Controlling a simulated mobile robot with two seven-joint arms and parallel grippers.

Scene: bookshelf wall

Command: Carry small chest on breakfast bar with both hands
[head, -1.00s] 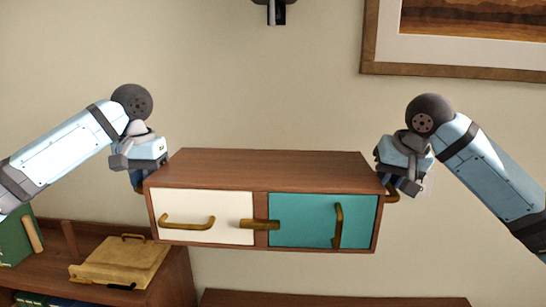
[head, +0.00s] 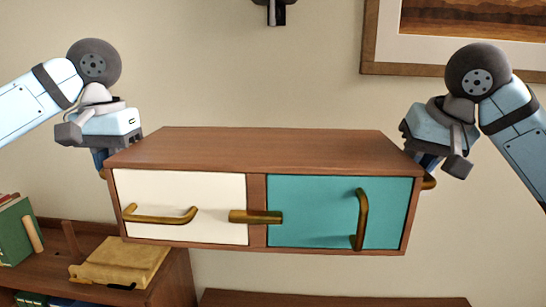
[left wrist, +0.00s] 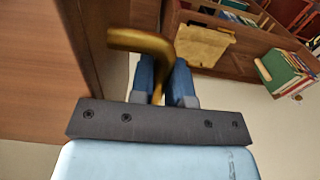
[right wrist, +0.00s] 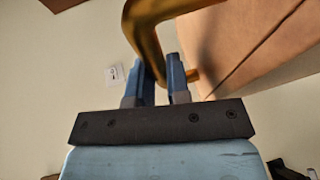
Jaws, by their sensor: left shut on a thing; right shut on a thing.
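The small chest (head: 260,152) is a brown wooden box with a white drawer front (head: 180,190) on the left and a teal door (head: 315,210) on the right, both with brass handles. It hangs in the air, held between my two grippers, roughly level. My left gripper (head: 101,160) is at its left end; in the left wrist view its blue fingers (left wrist: 160,85) are shut on a brass side handle (left wrist: 145,42). My right gripper (head: 428,165) is at its right end; in the right wrist view its blue fingers (right wrist: 160,82) are shut on the other brass side handle (right wrist: 142,30).
Behind and below at left is a low wooden shelf (head: 170,280) with a yellow wooden case (head: 118,262) and green books (head: 16,232). Another brown surface (head: 330,298) lies low in the middle. A framed picture (head: 455,75) hangs on the wall at upper right.

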